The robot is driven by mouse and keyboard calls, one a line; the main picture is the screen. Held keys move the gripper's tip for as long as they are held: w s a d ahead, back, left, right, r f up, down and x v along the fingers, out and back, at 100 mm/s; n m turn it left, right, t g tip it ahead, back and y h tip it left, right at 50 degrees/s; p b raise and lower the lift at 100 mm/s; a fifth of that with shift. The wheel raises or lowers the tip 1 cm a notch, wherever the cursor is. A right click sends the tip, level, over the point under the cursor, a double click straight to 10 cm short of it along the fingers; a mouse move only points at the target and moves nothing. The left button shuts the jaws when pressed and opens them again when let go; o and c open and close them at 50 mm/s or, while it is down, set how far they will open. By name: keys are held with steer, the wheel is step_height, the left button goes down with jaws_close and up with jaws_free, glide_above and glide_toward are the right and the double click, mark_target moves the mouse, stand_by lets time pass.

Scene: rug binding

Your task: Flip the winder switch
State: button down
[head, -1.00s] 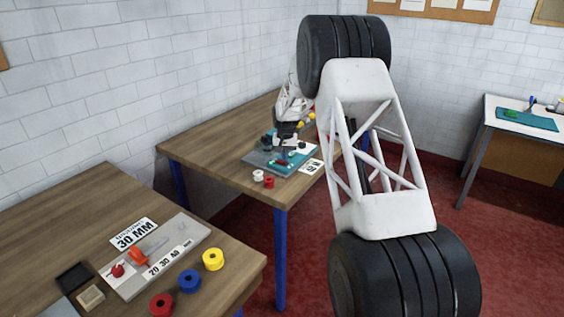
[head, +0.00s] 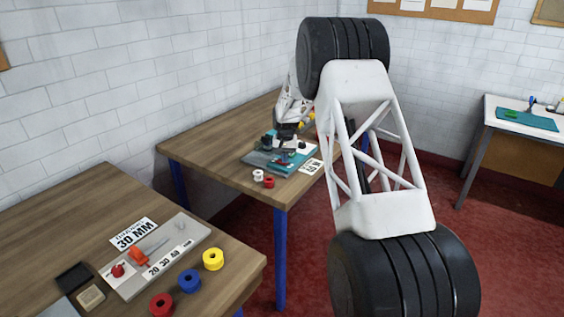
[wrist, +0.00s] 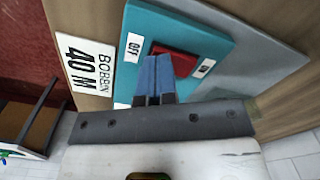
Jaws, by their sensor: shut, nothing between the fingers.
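The winder is a teal box (wrist: 190,22) on a grey base, and in the head view it stands on the middle table (head: 262,159). Its red rocker switch (wrist: 185,64) shows in the wrist view, between a white OFF label (wrist: 133,46) and a second small white label (wrist: 202,68) that I cannot read. My gripper (wrist: 152,60) is shut and empty. Its blue fingertips are at the OFF-side end of the switch and hide part of it. I cannot tell whether they touch it. In the head view my gripper (head: 284,152) is small, over the teal box.
A BOBBIN 40 M card (wrist: 85,65) lies beside the teal box. White (head: 258,175) and red (head: 269,181) spools stand near the table's front edge. The nearer table holds a grey board, a 30 MM card (head: 135,233) and several coloured spools.

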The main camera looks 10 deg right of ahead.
steer(key=shift+r, duration=3.45)
steer(key=s+a+r, duration=0.1)
steer(key=s+r, duration=0.6)
steer(key=s, duration=0.4)
steer(key=s+a+r+n+t, duration=0.1)
steer(key=s+r, duration=0.6)
steer(key=s, duration=0.4)
steer(key=s+r, duration=0.6)
steer(key=s, duration=0.5)
steer(key=s+a+f+n, duration=0.1)
steer(key=s, duration=1.6)
steer(key=s+f+t, duration=0.1)
steer(key=s+f, duration=0.1)
steer(key=s, duration=1.6)
steer(key=shift+s+a+f+n+t, duration=0.2)
steer(key=shift+a+n+t, duration=0.1)
steer(key=shift+a+n, duration=0.1)
